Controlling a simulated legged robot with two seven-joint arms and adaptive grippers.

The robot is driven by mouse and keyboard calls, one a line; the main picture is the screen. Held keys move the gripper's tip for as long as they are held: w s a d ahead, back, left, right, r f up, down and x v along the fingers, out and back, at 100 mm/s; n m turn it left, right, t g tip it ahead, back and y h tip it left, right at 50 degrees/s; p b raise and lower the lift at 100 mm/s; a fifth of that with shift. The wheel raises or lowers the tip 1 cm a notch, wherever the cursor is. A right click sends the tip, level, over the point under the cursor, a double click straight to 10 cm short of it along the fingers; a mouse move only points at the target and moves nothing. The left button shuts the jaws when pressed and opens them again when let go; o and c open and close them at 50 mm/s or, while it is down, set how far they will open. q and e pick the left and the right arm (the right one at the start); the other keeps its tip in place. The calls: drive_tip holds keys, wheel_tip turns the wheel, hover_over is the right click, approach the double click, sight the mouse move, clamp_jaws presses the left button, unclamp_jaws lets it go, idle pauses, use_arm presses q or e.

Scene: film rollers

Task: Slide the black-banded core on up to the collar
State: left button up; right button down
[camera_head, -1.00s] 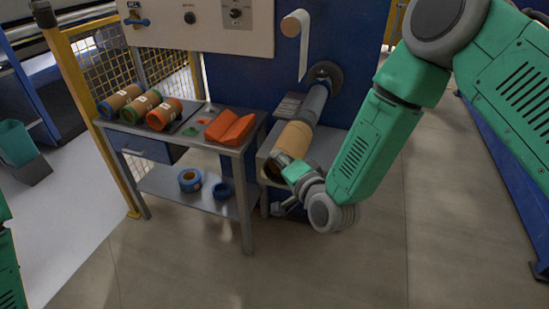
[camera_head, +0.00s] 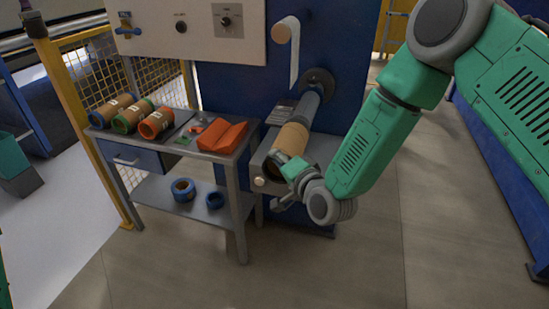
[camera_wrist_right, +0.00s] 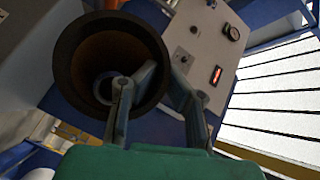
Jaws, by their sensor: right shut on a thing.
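The brown core (camera_head: 292,137) is around the grey shaft (camera_head: 311,104), with bare shaft between it and the dark round collar (camera_head: 318,80) at the blue machine. Its near end looks dark; a black band is not clear. My right gripper (camera_head: 282,164) is at this near end. In the right wrist view, the core's dark rim and hollow bore (camera_wrist_right: 85,70) face me. The right gripper (camera_wrist_right: 152,92) is shut on the core's wall, one finger over the bore, the other outside. My left gripper is out of view.
A side table (camera_head: 180,140) left of the shaft holds several banded cores and an orange folded piece (camera_head: 222,135). Blue rings (camera_head: 184,190) lie on its lower shelf. A grey box (camera_head: 325,150) stands under the shaft. A white strip hangs from a roll (camera_head: 282,33) above.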

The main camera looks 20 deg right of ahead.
drive_tip(key=shift+w+d+r+b, duration=0.1)
drive_tip(key=shift+w+d+b, duration=0.15)
drive_tip(key=shift+w+d, duration=0.25)
drive_tip(key=shift+w+d+b, duration=0.2)
drive_tip(key=shift+w+d, duration=0.05)
drive_tip(key=shift+w, duration=0.4)
drive_tip(key=shift+s+a, duration=0.35)
drive_tip(key=shift+s, duration=0.15)
drive_tip(key=shift+s+a, duration=0.25)
drive_tip(key=shift+s, duration=0.25)
drive_tip(key=shift+s+a, duration=2.2)
drive_tip(key=shift+s, duration=0.9)
drive_tip(key=s+d+f+m+h+b, duration=0.1)
drive_tip(key=s+d+f+h+b, duration=0.1)
drive_tip(key=s+d+f+b, duration=0.3)
drive_tip(key=s+d+f+m+h+b, duration=0.25)
drive_tip(key=d+f+b, duration=0.2)
drive_tip(key=f, duration=0.25)
drive_tip(key=w+a+r+n+y+b, duration=0.1)
drive_tip(key=w+a+r+n+y, duration=0.1)
drive_tip(key=a+r, duration=0.4)
drive_tip(key=w+a+r+n+y+b, duration=0.1)
drive_tip(key=w+a+r+n+y, duration=0.15)
drive_tip(key=a+r, duration=0.35)
drive_tip(key=w+d, duration=0.4)
drive_tip(key=w, duration=0.1)
drive_tip(key=shift+w+d+m, duration=0.25)
drive_tip(key=shift+w+m, duration=0.15)
drive_tip(key=shift+d+p, duration=0.15)
drive_tip(key=shift+p, duration=0.15)
